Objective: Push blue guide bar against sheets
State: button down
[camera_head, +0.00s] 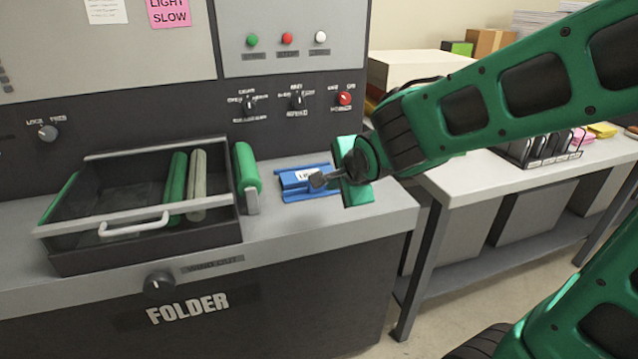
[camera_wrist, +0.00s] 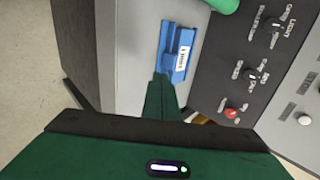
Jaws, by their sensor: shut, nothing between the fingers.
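The blue guide bar (camera_head: 291,192) lies on the grey ledge of the folder, right of the green roller. A small white piece with dark print (camera_head: 305,174) lies on or within the blue part; I cannot tell whether it is a label or the sheets. In the wrist view the blue guide bar (camera_wrist: 168,42) is just beyond my fingers. My gripper (camera_head: 319,181) is shut and empty, its tips at the right side of the blue part. The fingers (camera_wrist: 163,82) overlap its near end in the wrist view. Contact is unclear.
A dark tray with a clear cover and white handle (camera_head: 134,226) and a green roller (camera_head: 247,167) stand left of the bar. The control panel with knobs (camera_head: 297,102) rises behind. A side table (camera_head: 476,174) stands at right. The ledge in front of the bar is clear.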

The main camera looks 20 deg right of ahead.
send_near(320, 202)
jog(key=w, duration=0.3)
jog(key=shift+w+f, duration=0.2)
jog(key=shift+w, duration=0.05)
jog(key=w, duration=0.2)
jog(key=shift+w+r, duration=0.1)
jog(key=shift+w, duration=0.85)
jog(key=w, duration=0.4)
jog(key=shift+w, duration=0.4)
jog(key=shift+w+r, duration=0.2)
jog(key=shift+r, duration=0.05)
jog(key=shift+r, duration=0.1)
